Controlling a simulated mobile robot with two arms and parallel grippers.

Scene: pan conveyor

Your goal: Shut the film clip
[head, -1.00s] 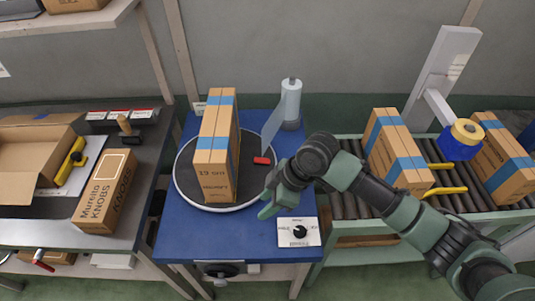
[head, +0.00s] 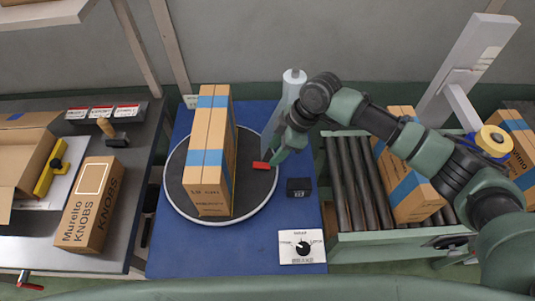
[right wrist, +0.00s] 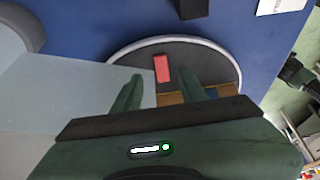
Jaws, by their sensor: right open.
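The small red clip (head: 262,165) is on the dark turntable (head: 182,200), right of the tall carton (head: 209,150). It also shows in the right wrist view (right wrist: 162,68), beyond my fingertips. I cannot tell whether its jaw is open. Pale film (head: 268,140) reaches from the upright roll (head: 293,88) towards the clip; it fills the left of the right wrist view (right wrist: 70,95). My right gripper (head: 277,157) is open and empty, close by the clip. In the right wrist view its two fingers (right wrist: 166,95) stand apart, with the clip ahead between their lines. My left gripper is out of view.
A small black box (head: 299,187) and a dial panel (head: 302,246) are on the blue table (head: 230,262). A roller conveyor (head: 350,180) with cartons is at right. A bench with a Knobs carton (head: 90,205) is at left.

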